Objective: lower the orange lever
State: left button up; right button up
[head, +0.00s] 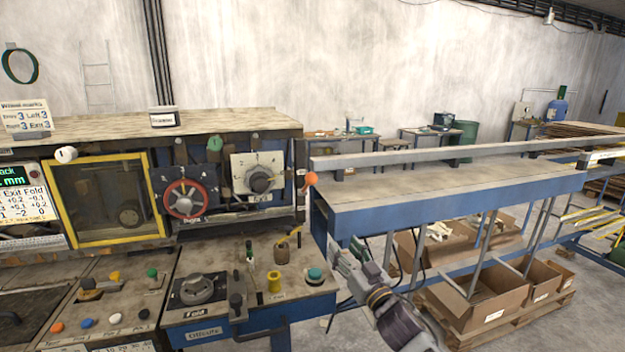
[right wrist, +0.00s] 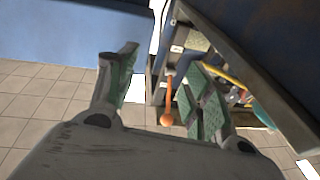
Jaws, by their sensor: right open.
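The orange lever (head: 311,179) shows in the head view as an orange ball knob at the right side of the machine, beside the long table. In the right wrist view the lever (right wrist: 167,118) shows as a ball on a thin orange stem, seen between my fingers and closer to the right-hand one. My right gripper (head: 345,257) is open and empty, below and to the right of the lever in the head view, in front of the long table. The wrist view shows its two green-padded fingers (right wrist: 166,72) spread, apart from the lever. My left gripper is out of view.
The machine front has a red-rimmed dial (head: 185,198), a grey knob (head: 261,180) and a yellow-framed window (head: 99,200). A control desk (head: 250,301) with several knobs juts out below. The long table (head: 450,190) stands at right, with cardboard boxes (head: 475,300) beneath it.

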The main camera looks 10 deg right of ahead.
aim_at(315, 182)
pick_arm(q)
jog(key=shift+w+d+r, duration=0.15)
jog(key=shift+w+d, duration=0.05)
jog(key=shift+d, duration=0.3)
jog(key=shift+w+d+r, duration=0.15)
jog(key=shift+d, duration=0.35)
pick_arm(e)
jog(key=s+a+r+y, duration=0.1)
jog(key=s+r, duration=0.1)
jog(key=r, duration=0.4)
jog(key=s+a+r+n+t+y, duration=0.1)
jog(key=s+a+r+y, duration=0.1)
jog(key=r, duration=0.5)
jog(key=shift+s, duration=0.75)
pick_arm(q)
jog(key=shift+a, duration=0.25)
pick_arm(e)
jog(key=shift+r, duration=0.1)
pick_arm(q)
jog(key=shift+p, duration=0.3)
pick_arm(e)
jog(key=shift+w, duration=0.1)
jog(key=shift+r+p+x, duration=0.2)
jog(key=shift+p+x, duration=1.35)
jog(key=shift+x, duration=4.1)
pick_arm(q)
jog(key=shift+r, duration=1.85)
pick_arm(e)
jog(key=shift+x, duration=1.1)
grip_shut()
